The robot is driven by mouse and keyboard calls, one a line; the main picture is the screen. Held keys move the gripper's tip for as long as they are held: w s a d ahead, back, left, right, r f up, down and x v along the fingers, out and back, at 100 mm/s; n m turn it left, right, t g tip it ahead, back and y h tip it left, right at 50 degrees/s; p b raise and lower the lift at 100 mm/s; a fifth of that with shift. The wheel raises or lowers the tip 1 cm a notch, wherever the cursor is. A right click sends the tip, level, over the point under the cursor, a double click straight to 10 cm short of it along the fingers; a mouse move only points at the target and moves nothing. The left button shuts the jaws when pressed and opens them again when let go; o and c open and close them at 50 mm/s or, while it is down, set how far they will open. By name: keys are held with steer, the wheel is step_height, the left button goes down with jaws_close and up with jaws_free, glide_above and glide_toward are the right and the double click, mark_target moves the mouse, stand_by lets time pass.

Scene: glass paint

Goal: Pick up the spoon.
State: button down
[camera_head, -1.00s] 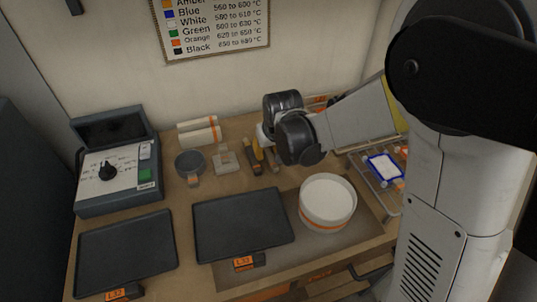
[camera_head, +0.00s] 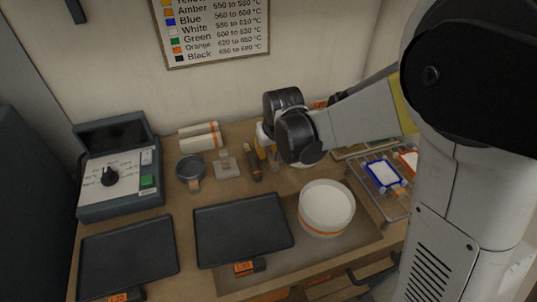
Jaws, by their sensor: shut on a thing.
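My gripper (camera_head: 264,143) is at the back middle of the table, largely hidden behind my dark, rounded wrist. Only a pale part and a yellowish strip of it show at the wrist's left edge. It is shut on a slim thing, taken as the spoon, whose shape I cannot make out. The fingertips are hidden, and so is how high they are above the table.
A white tub (camera_head: 327,208) with an orange band stands in front of my wrist. Dark trays (camera_head: 242,228) lie at the front. A grey dish (camera_head: 190,168), small block (camera_head: 226,165), control box (camera_head: 118,180) and wire rack (camera_head: 388,200) stand around.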

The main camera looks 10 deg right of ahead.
steer(key=s+d+r+p, duration=0.2)
steer(key=d+r+p, duration=0.2)
steer(key=d+r, duration=0.4)
steer(key=d, duration=0.3)
steer(key=shift+s+d+r, duration=0.2)
steer(key=shift+s+r, duration=0.05)
stand_by(0.6)
